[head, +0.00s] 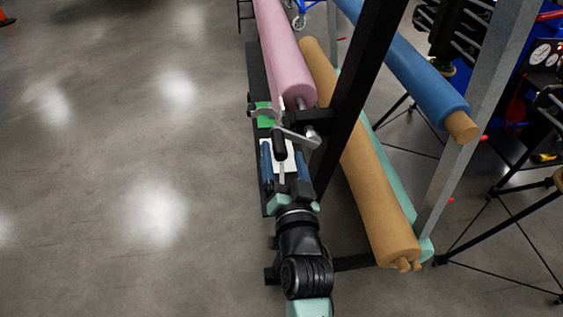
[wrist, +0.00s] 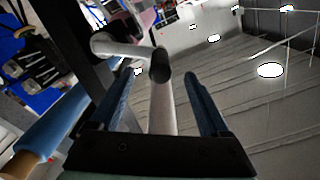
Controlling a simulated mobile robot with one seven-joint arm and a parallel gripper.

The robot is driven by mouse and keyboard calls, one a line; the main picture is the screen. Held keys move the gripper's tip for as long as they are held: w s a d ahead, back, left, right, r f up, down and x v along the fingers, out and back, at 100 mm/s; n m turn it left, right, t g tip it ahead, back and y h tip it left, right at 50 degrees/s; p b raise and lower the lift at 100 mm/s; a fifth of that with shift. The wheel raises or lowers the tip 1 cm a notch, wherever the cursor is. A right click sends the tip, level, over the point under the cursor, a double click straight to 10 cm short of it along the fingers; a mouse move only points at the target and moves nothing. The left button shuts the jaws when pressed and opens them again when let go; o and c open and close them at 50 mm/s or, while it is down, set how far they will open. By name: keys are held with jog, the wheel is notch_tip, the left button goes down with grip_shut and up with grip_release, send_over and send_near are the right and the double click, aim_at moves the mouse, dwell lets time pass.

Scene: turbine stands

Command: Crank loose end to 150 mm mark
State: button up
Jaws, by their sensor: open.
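A pink roll (head: 283,50) lies along the upper part of the dark stand (head: 362,75). A silver crank arm (head: 298,137) with a black grip (head: 279,146) is at its near end. The crank arm also shows in the wrist view (wrist: 120,47), with the dark grip end (wrist: 160,66) ahead. My gripper (head: 284,157) is open, its blue fingers on either side of the grip; the same gripper fills the lower wrist view (wrist: 160,74). A pale bar (wrist: 162,112) runs between the fingers. Contact is unclear. No 150 mm mark is readable; a white panel (head: 266,149) and green patch (head: 264,115) are partly hidden.
Tan (head: 375,180) and blue (head: 415,70) rolls are on the rack at right, beside a grey post (head: 462,120). Black tripod legs (head: 510,212) stand farther right. The concrete floor (head: 110,190) at left is clear.

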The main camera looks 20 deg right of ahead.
jog(key=shift+v, duration=1.85)
jog(key=w+a+r+n+t+y+b, duration=0.1)
jog(key=a+r+n+t, duration=0.2)
jog(key=r, duration=0.9)
jog(key=w+a+r+n+t+y+b, duration=0.1)
jog(key=w+a+r+n+t+y, duration=0.1)
jog(key=a+r, duration=0.65)
jog(key=s+a+r+n+t, duration=0.1)
jog(key=s+r, duration=0.3)
jog(key=r, duration=0.3)
jog(key=s+a+r+n+t+y, duration=0.1)
jog(key=s+r, duration=0.3)
jog(key=r, duration=0.4)
jog(key=s+a+r+n+t+y+b, duration=0.1)
jog(key=s+a+r+n+t, duration=0.1)
jog(key=r, duration=0.5)
jog(key=shift+s+a+r+t, duration=0.3)
jog(key=shift+s+a+t, duration=0.2)
jog(key=shift+s+a, duration=0.4)
jog(key=shift+d, duration=0.15)
